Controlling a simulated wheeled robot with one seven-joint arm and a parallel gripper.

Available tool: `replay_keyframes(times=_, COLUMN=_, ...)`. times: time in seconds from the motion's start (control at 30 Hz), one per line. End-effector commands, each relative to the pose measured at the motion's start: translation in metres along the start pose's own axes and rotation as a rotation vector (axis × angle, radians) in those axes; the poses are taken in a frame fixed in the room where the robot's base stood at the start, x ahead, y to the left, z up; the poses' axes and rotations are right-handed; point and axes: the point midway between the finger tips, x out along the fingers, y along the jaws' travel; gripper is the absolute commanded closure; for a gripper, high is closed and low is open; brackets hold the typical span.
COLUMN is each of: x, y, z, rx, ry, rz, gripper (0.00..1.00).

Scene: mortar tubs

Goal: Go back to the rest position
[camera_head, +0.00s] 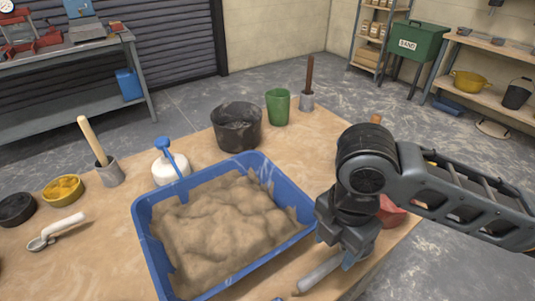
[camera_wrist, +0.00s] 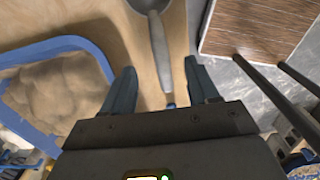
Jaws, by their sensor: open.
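My gripper (camera_head: 345,258) is over the right front edge of the table, beside the blue tub's right side. In the wrist view my gripper (camera_wrist: 160,67) has its two fingers spread apart. A grey scoop's handle (camera_wrist: 158,45) shows between and beyond the fingers, with clear space on both sides. In the head view part of this grey handle (camera_head: 319,273) shows lying below my gripper; its other end is hidden or out of frame. The blue tub (camera_head: 147,222) is full of sand (camera_head: 225,230); the tub's rim also shows in the wrist view (camera_wrist: 92,58).
A red container (camera_head: 391,213) is partly behind my arm. Open floor (camera_head: 325,85) lies behind the table (camera_head: 85,262).

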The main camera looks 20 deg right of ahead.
Motion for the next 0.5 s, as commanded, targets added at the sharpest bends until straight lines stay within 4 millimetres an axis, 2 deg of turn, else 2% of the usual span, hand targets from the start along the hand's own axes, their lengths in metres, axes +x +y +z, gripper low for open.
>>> replay_keyframes(times=0.13, x=-0.001, y=0.004, z=-0.006, rx=0.003, ry=0.016, rz=0.016, gripper=0.41)
replay_keyframes(times=0.2, x=-0.004, y=0.013, z=-0.021, rx=0.012, ry=0.055, rz=0.055, gripper=0.41)
replay_keyframes(times=0.27, x=-0.009, y=0.027, z=-0.043, rx=0.026, ry=0.115, rz=0.11, gripper=0.41)
replay_keyframes(times=0.37, x=-0.027, y=0.055, z=-0.09, rx=0.074, ry=0.257, rz=0.235, gripper=0.41)
replay_keyframes(times=0.4, x=-0.036, y=0.066, z=-0.109, rx=0.1, ry=0.323, rz=0.288, gripper=0.41)
replay_keyframes(times=0.5, x=-0.063, y=0.091, z=-0.151, rx=0.177, ry=0.489, rz=0.407, gripper=0.41)
